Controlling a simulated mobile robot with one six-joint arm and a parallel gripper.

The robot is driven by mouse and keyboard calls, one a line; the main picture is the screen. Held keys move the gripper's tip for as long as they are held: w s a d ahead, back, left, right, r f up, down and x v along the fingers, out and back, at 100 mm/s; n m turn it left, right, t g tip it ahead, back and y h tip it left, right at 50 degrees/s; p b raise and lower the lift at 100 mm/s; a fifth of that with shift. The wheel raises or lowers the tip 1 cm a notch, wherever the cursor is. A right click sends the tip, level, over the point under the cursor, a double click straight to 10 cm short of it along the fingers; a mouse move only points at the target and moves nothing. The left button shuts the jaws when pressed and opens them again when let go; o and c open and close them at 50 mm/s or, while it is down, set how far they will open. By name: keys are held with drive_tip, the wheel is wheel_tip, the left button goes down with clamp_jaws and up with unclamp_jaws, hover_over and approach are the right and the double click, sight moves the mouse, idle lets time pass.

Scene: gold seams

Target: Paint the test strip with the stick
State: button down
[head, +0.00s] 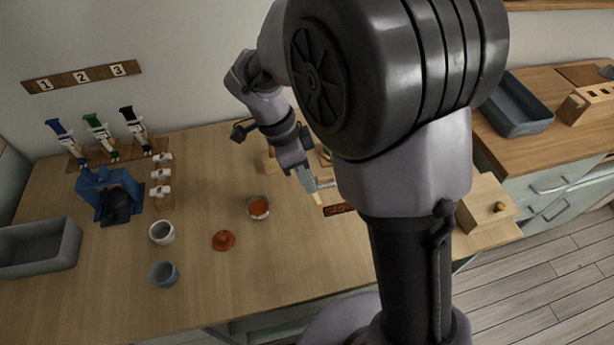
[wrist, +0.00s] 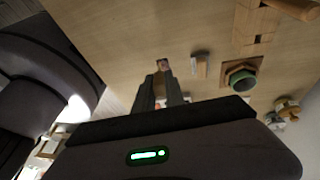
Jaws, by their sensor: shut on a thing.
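My gripper (head: 306,180) is shut on a thin pale stick (head: 318,198), which points down toward the table. The stick's lower end is close to the left end of the dark, red-speckled test strip (head: 338,209); I cannot tell whether they touch. My arm hides the area just right of the strip. In the wrist view my gripper's fingers (wrist: 165,90) are close together, and a pale piece, probably the stick, shows beyond their tips. A small bowl with red-orange content (head: 259,207) stands left of the gripper.
A red-brown patch or piece (head: 223,240) lies near the bowl. A white cup (head: 162,232) and a blue-grey cup (head: 164,273) stand left. A blue stand (head: 108,197), a grey bin (head: 42,248) and several numbered dispensers stand far left. The front middle tabletop is clear.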

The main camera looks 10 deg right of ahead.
drive_tip(key=shift+f+b, duration=0.9)
drive_tip(key=shift+f, duration=0.15)
drive_tip(key=shift+r, duration=0.1)
drive_tip(key=shift+d, duration=4.7)
drive_tip(key=shift+a+r, duration=0.1)
drive_tip(key=shift+a, duration=4.65)
drive_tip(key=shift+r+p, duration=2.3)
drive_tip(key=shift+r, duration=0.7)
